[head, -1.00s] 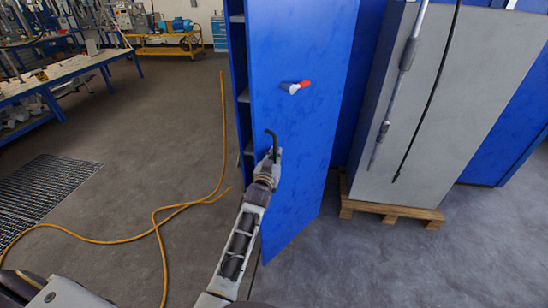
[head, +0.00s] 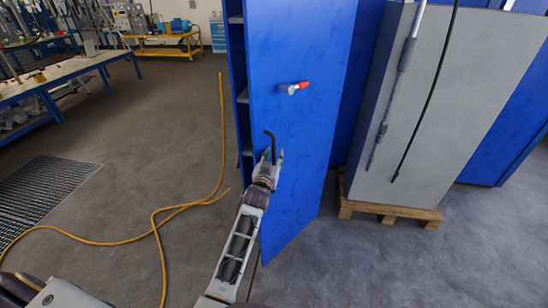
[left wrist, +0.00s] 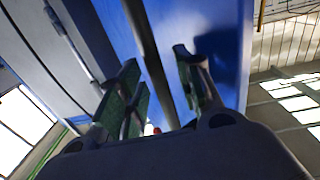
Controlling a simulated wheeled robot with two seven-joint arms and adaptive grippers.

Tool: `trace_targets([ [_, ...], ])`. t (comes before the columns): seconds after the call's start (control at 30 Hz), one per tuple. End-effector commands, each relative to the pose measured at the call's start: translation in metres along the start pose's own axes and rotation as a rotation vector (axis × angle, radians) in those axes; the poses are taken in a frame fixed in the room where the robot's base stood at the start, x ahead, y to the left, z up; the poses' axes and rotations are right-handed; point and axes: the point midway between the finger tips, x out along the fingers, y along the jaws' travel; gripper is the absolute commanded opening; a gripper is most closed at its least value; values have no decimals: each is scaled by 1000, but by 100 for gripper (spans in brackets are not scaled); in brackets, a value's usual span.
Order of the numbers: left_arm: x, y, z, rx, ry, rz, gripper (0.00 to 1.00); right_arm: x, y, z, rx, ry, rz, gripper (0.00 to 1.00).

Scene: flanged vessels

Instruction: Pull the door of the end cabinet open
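The end cabinet's blue door (head: 300,150) stands ajar. Shelves (head: 241,95) show in the gap past its left edge. A black bar handle (head: 269,139) stands on the door near that edge, and its bent top shows above my left gripper (head: 272,158). In the left wrist view the gripper (left wrist: 158,85) is open, its two green-padded fingers spread apart. The dark handle bar (left wrist: 143,40) passes between them, with a gap visible at least on the right side. The blue door (left wrist: 225,45) lies behind it. My right gripper is in neither view.
A red and white knob-like part (head: 296,88) sits higher on the door. A grey cabinet (head: 420,120) on a wooden pallet (head: 390,211) stands to the right. An orange cable (head: 157,222) lies on the floor at left. The floor in front of the door looks clear.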

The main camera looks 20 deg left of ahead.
Motion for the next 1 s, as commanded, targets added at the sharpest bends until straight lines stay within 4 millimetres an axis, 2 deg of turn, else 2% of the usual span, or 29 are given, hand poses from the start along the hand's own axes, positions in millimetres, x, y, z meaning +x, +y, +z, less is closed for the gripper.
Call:
trace_targets([
  [0.7,-57,1,1,-1,-1,0,35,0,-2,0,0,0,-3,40],
  [1.0,-70,1,0,-1,0,0,35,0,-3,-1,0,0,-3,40],
])
